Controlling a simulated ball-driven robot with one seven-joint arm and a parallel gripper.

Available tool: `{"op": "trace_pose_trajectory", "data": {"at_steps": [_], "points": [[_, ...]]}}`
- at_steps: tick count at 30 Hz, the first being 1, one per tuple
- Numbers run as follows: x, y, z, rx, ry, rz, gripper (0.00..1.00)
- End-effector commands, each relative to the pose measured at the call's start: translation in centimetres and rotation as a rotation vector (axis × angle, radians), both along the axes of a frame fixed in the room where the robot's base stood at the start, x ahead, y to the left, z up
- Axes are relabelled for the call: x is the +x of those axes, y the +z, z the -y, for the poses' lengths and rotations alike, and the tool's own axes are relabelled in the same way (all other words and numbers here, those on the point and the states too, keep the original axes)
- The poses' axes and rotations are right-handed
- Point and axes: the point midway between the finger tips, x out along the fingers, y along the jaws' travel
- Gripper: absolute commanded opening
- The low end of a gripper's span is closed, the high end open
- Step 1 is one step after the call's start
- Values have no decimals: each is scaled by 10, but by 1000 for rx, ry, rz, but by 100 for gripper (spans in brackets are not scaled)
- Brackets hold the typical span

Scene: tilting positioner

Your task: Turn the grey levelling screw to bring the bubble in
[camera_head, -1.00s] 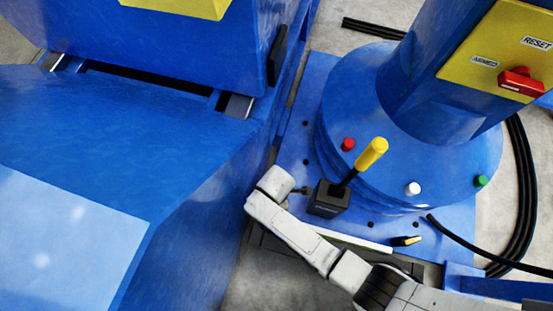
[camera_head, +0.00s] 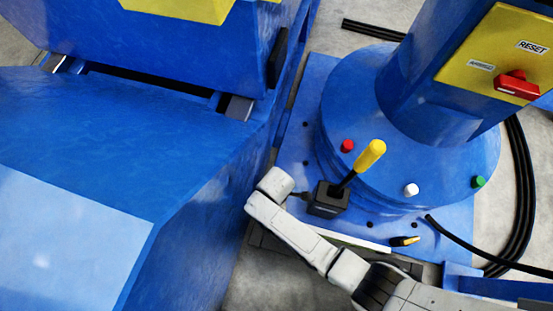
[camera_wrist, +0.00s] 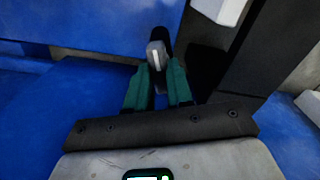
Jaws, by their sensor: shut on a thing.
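In the wrist view, my gripper (camera_wrist: 157,82) has two green fingers closed on the sides of a grey screw head (camera_wrist: 156,52). The head carries a pale line along its near face, which runs roughly up and down in the picture. A blue surface lies behind and below it. In the head view my arm's wrist end is low in the middle, beside the black base of a yellow-handled lever; my fingers and the screw cannot be made out there. No vial or bubble can be made out in either view.
The yellow-handled lever (camera_head: 369,156) stands close to my wrist. A blue round column base (camera_head: 450,165) carries red, white and green knobs. A large blue body (camera_head: 110,120) fills the left. Black cables (camera_head: 520,190) run at the right. A dark bar (camera_wrist: 262,60) crosses the wrist view's right side.

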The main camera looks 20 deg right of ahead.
Motion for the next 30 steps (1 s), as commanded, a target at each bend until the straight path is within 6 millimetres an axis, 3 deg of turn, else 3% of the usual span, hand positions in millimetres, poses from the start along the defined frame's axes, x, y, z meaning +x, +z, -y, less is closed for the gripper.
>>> {"op": "trace_pose_trajectory", "data": {"at_steps": [18, 30], "points": [[-1, 1, 0, -1, -563, -1, 0], [-1, 0, 0, -1, -842, -1, 0]]}}
